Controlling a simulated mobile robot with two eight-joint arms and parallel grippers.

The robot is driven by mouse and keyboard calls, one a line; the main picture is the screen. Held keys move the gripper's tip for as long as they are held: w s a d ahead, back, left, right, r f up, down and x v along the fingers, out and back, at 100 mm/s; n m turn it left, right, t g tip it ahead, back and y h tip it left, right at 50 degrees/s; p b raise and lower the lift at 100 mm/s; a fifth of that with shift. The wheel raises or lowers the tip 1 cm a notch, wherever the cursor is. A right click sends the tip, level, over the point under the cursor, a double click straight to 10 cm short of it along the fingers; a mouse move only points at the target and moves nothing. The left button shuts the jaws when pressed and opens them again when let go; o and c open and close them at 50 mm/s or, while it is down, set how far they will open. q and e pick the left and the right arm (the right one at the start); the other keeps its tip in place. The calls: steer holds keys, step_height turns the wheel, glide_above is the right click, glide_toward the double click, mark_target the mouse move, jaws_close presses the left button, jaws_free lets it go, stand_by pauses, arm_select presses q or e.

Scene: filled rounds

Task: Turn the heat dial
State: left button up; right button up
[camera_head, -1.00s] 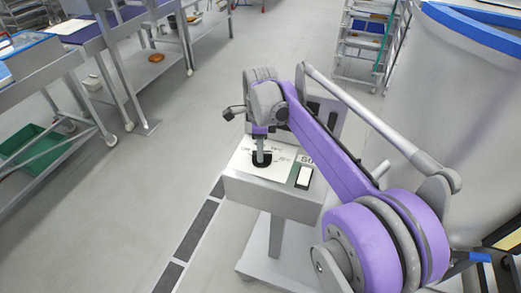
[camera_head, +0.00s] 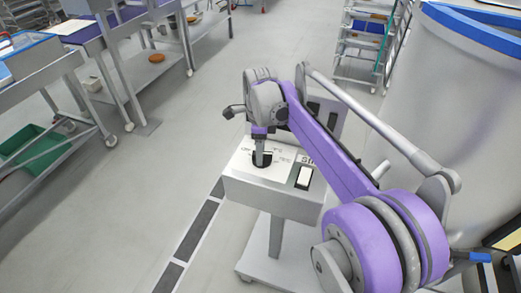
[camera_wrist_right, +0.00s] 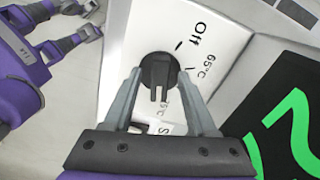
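The heat dial is a black round knob (camera_wrist_right: 158,70) with a raised grip bar, on a white printed panel (camera_wrist_right: 204,73). In the head view the dial (camera_head: 262,159) sits on top of a grey stand (camera_head: 270,195). Marks "Off" and "65°C" show beside it; the lower marks are partly hidden. The grip bar points down in the wrist view, towards my gripper's palm. My right gripper (camera_wrist_right: 158,82) is open, one grey finger on each side of the dial; I cannot tell whether they touch it. It also shows over the panel in the head view (camera_head: 260,152).
A white switch-like part (camera_head: 303,176) is at the panel's right. A large grey vat (camera_head: 455,120) with a blue rim stands close on the right. Steel tables (camera_head: 62,85) stand at the left, a shelf rack (camera_head: 362,40) behind. The floor between is free.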

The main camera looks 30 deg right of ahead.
step_height(320, 180, up, 11)
steer(key=shift+p, duration=0.4)
steer(key=shift+f, duration=0.1)
stand_by(0.4)
steer(key=s+a+f+n+t, duration=0.3)
steer(key=s+a+f+n, duration=0.2)
steer(key=s+f+n, duration=0.4)
steer(key=s+a+f+n+t, duration=0.2)
steer(key=s+a+f+n, duration=0.3)
steer(key=s+f+n, duration=0.5)
steer(key=n, duration=0.6)
steer(key=shift+s+a+f+t, duration=0.15)
steer(key=shift+t, duration=0.25)
steer(key=shift+c, duration=0.3)
steer(key=shift+c, duration=0.3)
